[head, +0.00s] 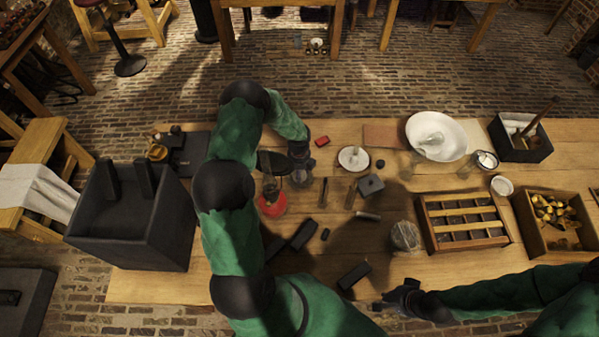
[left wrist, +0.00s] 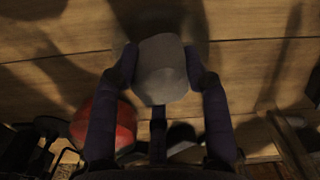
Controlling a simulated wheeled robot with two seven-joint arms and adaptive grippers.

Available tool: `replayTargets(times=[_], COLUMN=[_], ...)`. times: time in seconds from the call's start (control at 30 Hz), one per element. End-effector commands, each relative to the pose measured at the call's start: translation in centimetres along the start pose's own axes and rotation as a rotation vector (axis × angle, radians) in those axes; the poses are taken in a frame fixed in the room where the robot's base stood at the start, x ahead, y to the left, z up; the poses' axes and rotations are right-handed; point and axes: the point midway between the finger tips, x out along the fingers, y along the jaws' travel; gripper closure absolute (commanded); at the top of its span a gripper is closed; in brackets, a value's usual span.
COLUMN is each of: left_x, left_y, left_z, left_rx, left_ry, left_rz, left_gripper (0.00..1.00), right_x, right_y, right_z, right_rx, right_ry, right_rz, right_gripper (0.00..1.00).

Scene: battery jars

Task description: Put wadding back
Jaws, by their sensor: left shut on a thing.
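My left gripper (head: 301,168) is over the left-middle of the table, shut on a pale grey rounded piece (left wrist: 160,68). In the left wrist view the piece sits between the two fingertips (left wrist: 163,72); I cannot tell for certain that it is the wadding. In the head view it shows only faintly below the gripper. A white bowl (head: 449,128) at the back holds a pale, glassy-looking lump (head: 432,144). A greyish jar-like thing (head: 405,237) stands right of the table's middle. My right gripper (head: 395,302) is low at the front edge; its fingers are unclear.
A red round-based thing (head: 272,206) stands close left of my left gripper. A slotted wooden rack (head: 431,241) and a wooden box of brass parts (head: 527,226) stand at right. A black box (head: 529,151) is back right. Small loose items crowd the middle. A big dark box (head: 130,225) is far left.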

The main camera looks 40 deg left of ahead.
Motion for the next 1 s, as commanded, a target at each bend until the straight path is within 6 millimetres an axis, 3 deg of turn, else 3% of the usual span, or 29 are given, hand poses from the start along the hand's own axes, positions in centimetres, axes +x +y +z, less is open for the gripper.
replayTargets(times=[0.07, 0.1, 0.17, 0.2, 0.63, 0.77, 1.0], left_x=[0.3, 0.4, 0.3, 0.3, -0.3, -2.1, -7.1], left_y=[0.0, 0.0, 0.0, 0.0, 0.0, -0.1, -0.1], left_z=[0.0, 0.0, 0.0, 0.0, 0.0, 0.1, 0.1], left_rx=[0.0, 0.0, 0.0, 0.0, 0.0, 0.001, 0.001], left_ry=[0.0, 0.0, 0.0, 0.0, -0.001, -0.002, -0.003], left_rz=[0.0, 0.0, 0.0, 0.0, 0.0, -0.002, -0.002], left_gripper=[0.84, 0.51, 0.34, 0.3, 0.3, 0.3, 0.3], right_x=[0.2, 0.3, 0.2, 0.2, -0.2, -0.2, -0.7], right_y=[0.1, 0.1, 0.1, 0.1, -0.1, -0.1, -0.2], right_z=[0.0, 0.0, 0.0, 0.0, 0.0, 0.0, 0.0], right_rx=[0.0, 0.0, 0.0, 0.0, 0.0, 0.0, 0.0], right_ry=[0.0, 0.0, 0.0, 0.0, 0.0, 0.0, 0.0], right_rz=[0.0, 0.0, 0.0, 0.0, 0.0, 0.0, 0.0], right_gripper=[1.0, 1.0, 1.0, 1.0, 1.0, 1.0, 1.0])
